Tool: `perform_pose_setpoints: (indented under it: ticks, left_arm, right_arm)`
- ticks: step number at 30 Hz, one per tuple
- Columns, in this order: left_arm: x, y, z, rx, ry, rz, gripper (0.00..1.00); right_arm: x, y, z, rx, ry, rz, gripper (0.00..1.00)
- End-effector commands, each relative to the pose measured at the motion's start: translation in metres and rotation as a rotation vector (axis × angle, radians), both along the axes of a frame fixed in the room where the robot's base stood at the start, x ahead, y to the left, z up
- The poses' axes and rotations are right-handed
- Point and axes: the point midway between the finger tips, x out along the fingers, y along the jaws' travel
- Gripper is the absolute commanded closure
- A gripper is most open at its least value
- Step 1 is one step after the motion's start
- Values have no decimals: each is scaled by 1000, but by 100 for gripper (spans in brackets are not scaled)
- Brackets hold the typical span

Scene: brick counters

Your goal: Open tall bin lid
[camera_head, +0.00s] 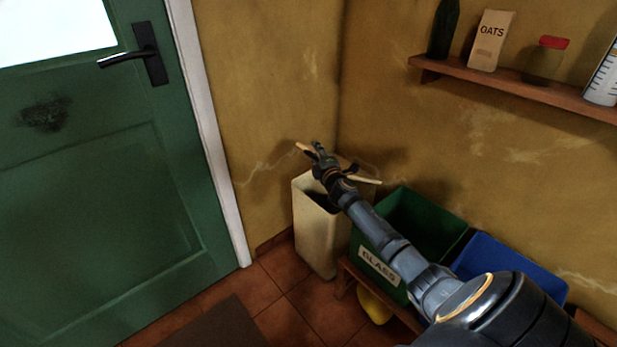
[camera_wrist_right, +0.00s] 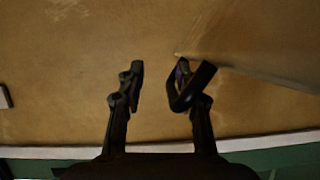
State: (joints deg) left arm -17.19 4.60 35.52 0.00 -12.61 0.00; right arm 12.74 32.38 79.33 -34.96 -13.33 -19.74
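The tall cream bin (camera_head: 316,238) stands in the corner beside the green door. Its mouth is uncovered in part and shows a dark inside. The lid (camera_head: 365,180) is raised, seen nearly edge-on, with its ends showing on either side of my right gripper (camera_head: 318,150). My left gripper is not in view.
A green crate (camera_head: 376,262) labelled GLASS and a blue crate (camera_head: 505,262) stand right of the bin on a low wooden bench. A shelf (camera_head: 515,82) with oats and bottles is above. The green door (camera_head: 110,200) is at left.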

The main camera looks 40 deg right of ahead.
Motion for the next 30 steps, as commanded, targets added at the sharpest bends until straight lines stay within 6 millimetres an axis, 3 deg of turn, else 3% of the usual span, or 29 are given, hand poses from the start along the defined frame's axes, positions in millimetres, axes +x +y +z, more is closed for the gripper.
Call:
perform_pose_setpoints:
  ticks: [1, 6, 20, 30]
  left_arm:
    - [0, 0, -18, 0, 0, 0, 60]
    - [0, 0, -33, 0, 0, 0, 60]
    - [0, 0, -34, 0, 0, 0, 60]
    - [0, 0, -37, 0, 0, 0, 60]
  right_arm:
    - [0, 4, -15, -21, -2, 2, 66]
    - [-1, 12, -22, -69, -5, 1, 66]
    - [-3, 15, -21, -87, -6, 1, 66]
    - [-30, 23, -24, -87, -2, 0, 66]
